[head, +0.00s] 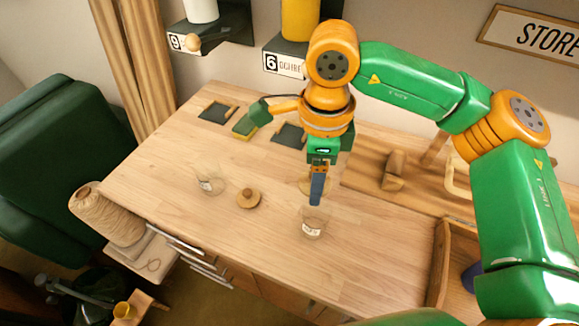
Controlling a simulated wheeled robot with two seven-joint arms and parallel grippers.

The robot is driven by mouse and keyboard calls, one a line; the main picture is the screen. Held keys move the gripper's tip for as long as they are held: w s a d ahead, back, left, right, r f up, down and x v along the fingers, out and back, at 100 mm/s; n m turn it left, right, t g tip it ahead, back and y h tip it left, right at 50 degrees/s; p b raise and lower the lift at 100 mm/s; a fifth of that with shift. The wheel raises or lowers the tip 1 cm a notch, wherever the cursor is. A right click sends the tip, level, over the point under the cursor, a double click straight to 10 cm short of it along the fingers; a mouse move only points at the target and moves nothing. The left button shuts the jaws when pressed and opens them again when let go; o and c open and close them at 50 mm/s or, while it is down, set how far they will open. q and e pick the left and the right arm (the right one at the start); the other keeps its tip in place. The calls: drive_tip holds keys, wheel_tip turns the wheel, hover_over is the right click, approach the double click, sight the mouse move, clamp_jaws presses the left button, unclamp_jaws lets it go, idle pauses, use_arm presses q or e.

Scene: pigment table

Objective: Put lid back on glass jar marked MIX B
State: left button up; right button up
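Two clear glass jars stand on the wooden table (160,200): a left jar (212,178) and a front jar (314,220). Each has a small white label, too small to read, and no lid shows on either. A round wooden lid with a knob (248,198) lies on the table between them. Another round wooden piece, perhaps a lid (304,185), shows partly behind my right gripper (316,204). This gripper points down, its fingertips over or just behind the front jar's top. Its fingers overlap in this view, so their opening is hidden. My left gripper is out of view.
Dark small trays (218,112) lie toward the back of the table. A wooden block (394,170) stands on the right, with an open wooden box (440,262) in front. A twine spool (108,215) is off the left edge. The table's left front is clear.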

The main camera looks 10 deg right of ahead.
sight(326, 185)
drive_tip(key=shift+s+d+f, duration=0.15)
drive_tip(key=shift+f, duration=0.05)
drive_tip(key=shift+s+d+f+b, duration=0.2)
drive_tip(key=shift+d+f+b, duration=0.15)
drive_tip(key=shift+f+b, duration=0.25)
drive_tip(key=shift+s+d+f+b, duration=0.2)
drive_tip(key=shift+d+f+b, duration=0.1)
drive_tip(key=shift+f+b, duration=0.25)
use_arm(q)
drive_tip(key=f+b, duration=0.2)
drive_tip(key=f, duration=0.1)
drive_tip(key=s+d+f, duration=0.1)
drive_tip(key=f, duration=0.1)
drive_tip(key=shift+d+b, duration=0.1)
drive_tip(key=shift+b, duration=0.3)
use_arm(e)
drive_tip(key=f, duration=0.3)
drive_tip(key=shift+w+a+f, duration=0.2)
drive_tip(key=shift+a+f, duration=0.05)
drive_tip(key=shift+f, duration=0.1)
use_arm(q)
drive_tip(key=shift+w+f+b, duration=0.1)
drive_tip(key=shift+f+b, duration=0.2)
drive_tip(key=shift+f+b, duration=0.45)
drive_tip(key=shift+b, duration=0.05)
use_arm(e)
drive_tip(key=shift+f, duration=0.15)
